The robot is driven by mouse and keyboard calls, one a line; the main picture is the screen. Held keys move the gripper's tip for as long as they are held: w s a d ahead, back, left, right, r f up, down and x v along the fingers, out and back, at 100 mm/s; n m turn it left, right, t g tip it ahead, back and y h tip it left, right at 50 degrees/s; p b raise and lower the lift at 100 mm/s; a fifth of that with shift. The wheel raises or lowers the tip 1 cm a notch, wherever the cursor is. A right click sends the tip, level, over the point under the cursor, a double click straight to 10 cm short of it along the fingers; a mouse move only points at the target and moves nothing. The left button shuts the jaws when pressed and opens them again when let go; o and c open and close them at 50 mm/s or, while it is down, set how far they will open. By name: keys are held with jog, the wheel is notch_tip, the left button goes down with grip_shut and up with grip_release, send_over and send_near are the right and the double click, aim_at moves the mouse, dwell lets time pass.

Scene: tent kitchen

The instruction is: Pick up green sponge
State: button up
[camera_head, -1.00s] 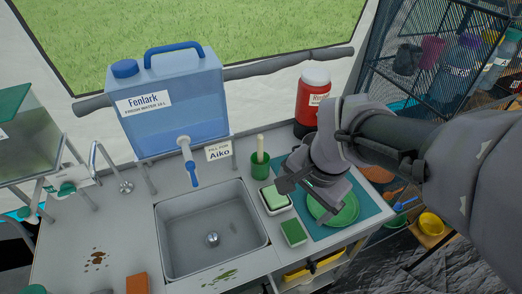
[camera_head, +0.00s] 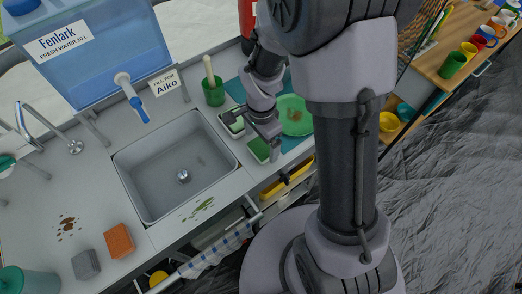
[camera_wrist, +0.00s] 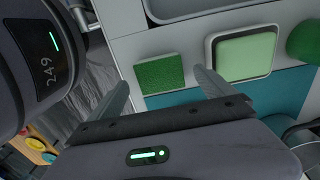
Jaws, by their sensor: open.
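The green sponge (camera_head: 257,150) lies on the counter right of the sink, near the front edge, partly covered by my gripper in the head view. In the wrist view the green sponge (camera_wrist: 160,72) is a dark green, rough-topped square lying flat, seen between my two fingers. My gripper (camera_head: 263,136) is above it, open and empty; its spread fingers also show in the wrist view (camera_wrist: 161,80). Whether the fingertips reach down beside the sponge I cannot tell. A pale green block (camera_wrist: 245,54) in a white dish (camera_wrist: 211,45) sits close beside the right finger.
A green plate (camera_head: 294,128) on a teal mat (camera_head: 290,143) is right of the sponge. A green cup (camera_head: 213,95) with a brush stands behind. The sink (camera_head: 175,165) is to the left. Orange (camera_head: 119,241) and grey (camera_head: 86,264) sponges lie further left.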

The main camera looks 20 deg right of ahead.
aim_at(261, 147)
notch_tip(261, 147, down, 4)
jog(key=shift+r+b, duration=0.15)
jog(key=shift+b, duration=0.45)
jog(key=shift+r, duration=0.15)
